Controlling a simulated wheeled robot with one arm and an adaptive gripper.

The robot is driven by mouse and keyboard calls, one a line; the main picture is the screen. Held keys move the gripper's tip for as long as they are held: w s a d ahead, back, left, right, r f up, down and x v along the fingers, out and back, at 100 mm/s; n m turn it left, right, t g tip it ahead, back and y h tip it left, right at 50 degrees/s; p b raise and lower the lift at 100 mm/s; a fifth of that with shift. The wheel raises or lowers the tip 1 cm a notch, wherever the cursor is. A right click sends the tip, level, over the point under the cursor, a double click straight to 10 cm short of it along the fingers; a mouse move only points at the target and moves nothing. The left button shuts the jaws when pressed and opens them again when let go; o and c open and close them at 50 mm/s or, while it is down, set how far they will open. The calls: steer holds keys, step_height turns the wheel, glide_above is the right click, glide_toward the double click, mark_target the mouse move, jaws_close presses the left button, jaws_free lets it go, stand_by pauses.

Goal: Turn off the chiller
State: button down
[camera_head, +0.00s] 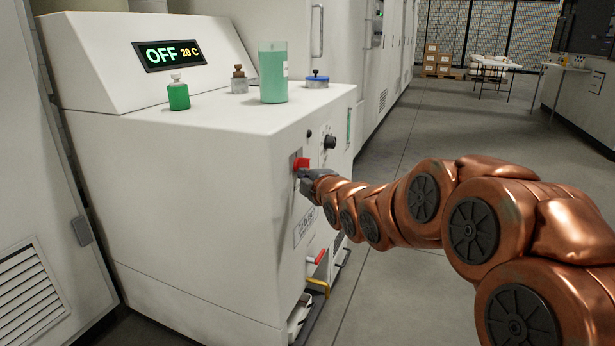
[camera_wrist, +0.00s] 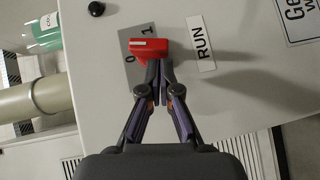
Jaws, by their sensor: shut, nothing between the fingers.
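The chiller (camera_head: 190,190) is a white cabinet at the left in the head view. Its display (camera_head: 170,53) reads OFF 20 C. A red switch (camera_head: 301,163) sits on its front panel. It also shows in the wrist view (camera_wrist: 147,45) on a grey plate marked 0 and 1, beside a RUN label. My gripper (camera_head: 305,174) is at the switch. In the wrist view my gripper's fingertips (camera_wrist: 158,68) are together, close against the lower edge of the red switch. Whether they touch it is hard to tell. Nothing shows held between them.
On the chiller top stand a green bottle (camera_head: 179,95), a green container (camera_head: 273,75), a small brown-capped jar (camera_head: 239,80) and a blue-lidded dish (camera_head: 317,81). A red-handled valve (camera_head: 318,257) is low on the front. The floor (camera_head: 430,120) beyond my arm is clear.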

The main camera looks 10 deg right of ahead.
steer(key=s+r+p, duration=0.2)
steer(key=s, duration=1)
steer(key=shift+d+r+p, duration=0.3)
steer(key=shift+d+r, duration=0.05)
steer(key=shift+s, duration=0.1)
